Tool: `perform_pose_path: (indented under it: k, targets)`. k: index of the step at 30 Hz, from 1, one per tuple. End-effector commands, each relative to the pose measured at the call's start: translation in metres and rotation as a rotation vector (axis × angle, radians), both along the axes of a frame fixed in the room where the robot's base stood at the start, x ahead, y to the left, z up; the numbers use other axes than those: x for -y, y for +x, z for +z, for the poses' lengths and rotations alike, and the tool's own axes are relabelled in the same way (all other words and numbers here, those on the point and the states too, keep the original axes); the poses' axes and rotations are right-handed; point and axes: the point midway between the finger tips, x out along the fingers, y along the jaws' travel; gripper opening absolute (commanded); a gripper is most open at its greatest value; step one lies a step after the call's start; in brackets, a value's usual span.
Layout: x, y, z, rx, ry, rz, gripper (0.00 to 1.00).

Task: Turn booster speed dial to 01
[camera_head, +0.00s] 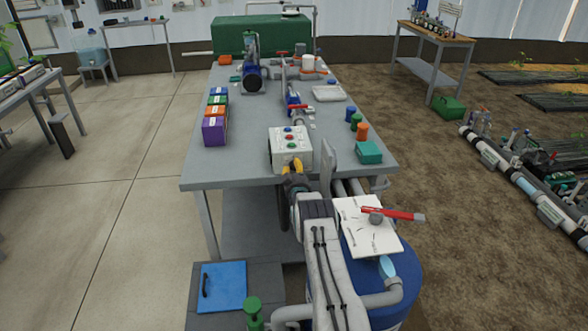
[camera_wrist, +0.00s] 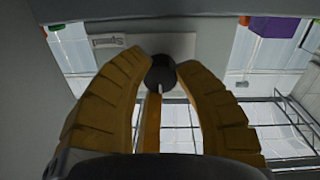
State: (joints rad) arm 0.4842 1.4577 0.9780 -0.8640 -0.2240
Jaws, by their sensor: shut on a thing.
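The booster speed dial (camera_wrist: 160,71) is a small round dark knob on the pale face of a control box, seen in the wrist view. In the head view, my gripper (camera_head: 291,167) reaches the near face of the white control box (camera_head: 303,159). The box has blue, red and green buttons on top. The knob is hidden behind my gripper there, and I cannot read its number in either view.
The box stands near the front edge of the grey bench (camera_head: 250,173). Coloured boxes (camera_head: 214,131) stand to its left. A teal box (camera_head: 369,152) lies to its right. A white panel with a red-handled valve (camera_head: 385,213) stands close to the right of my arm.

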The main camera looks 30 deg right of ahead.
Motion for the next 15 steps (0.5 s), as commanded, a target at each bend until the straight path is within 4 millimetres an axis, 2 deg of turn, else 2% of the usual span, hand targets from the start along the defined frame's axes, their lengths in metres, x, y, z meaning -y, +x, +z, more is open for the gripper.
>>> perform_pose_path:
  k: [1,5,15]
  targets:
    - [0.0002,0.0,0.0006,0.001,0.0,0.0,0.11]
    - [0.0003,0.0001,0.0008,0.001,-0.001,-0.001,0.0]
    - [0.0005,0.0004,-0.0022,-0.003,-0.014,0.0,0.0]
